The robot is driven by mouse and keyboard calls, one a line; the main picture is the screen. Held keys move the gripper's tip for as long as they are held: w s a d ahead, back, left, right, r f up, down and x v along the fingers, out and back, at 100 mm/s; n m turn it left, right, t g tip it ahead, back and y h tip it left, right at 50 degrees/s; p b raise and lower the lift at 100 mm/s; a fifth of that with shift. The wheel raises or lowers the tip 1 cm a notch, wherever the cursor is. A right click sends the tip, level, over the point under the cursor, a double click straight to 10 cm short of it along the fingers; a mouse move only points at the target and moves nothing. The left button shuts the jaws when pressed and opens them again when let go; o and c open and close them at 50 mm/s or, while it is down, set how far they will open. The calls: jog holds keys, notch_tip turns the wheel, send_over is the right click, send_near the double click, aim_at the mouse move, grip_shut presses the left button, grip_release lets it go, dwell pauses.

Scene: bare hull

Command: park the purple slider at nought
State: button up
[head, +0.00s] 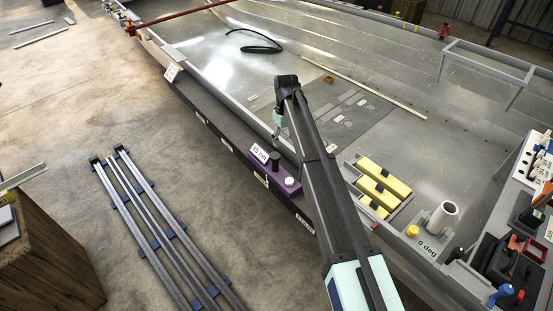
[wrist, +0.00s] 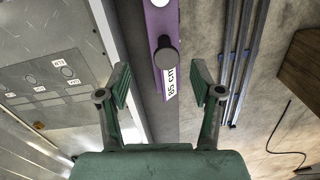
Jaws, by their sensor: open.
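The purple slider (head: 283,177) sits on a long dark rail (head: 210,120) along the hull's near edge. It bears an upright black knob (head: 275,161), a white round button (head: 289,182) and a tag (head: 259,153). In the wrist view the tag (wrist: 171,83) reads 85 cm, and the black knob (wrist: 166,57) stands in front of the open fingers. My gripper (wrist: 163,88) is open and empty. In the head view its fingers (head: 277,133) hang above the rail beside the slider, partly hidden by my arm. I cannot tell which rail mark is nought.
Yellow blocks (head: 384,184) in a tray, a white cylinder (head: 443,216) and a 0 deg tag (head: 427,249) stand right of my arm. A crowded tool bench is at the far right. Metal rails (head: 160,225) lie on the floor at left, near a wooden box (head: 45,250).

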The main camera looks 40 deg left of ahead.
notch_tip(320, 180, up, 2)
send_over(275, 161)
jog(key=w+a, duration=0.1)
jog(key=w, duration=0.1)
jog(key=shift+n, duration=0.3)
jog(key=f, duration=0.5)
jog(key=f+p, duration=0.1)
jog(key=f, duration=0.5)
jog(key=f+p, duration=0.1)
jog(key=f, duration=0.5)
jog(key=shift+s+a, duration=0.15)
jog(key=shift+s, duration=0.1)
grip_shut()
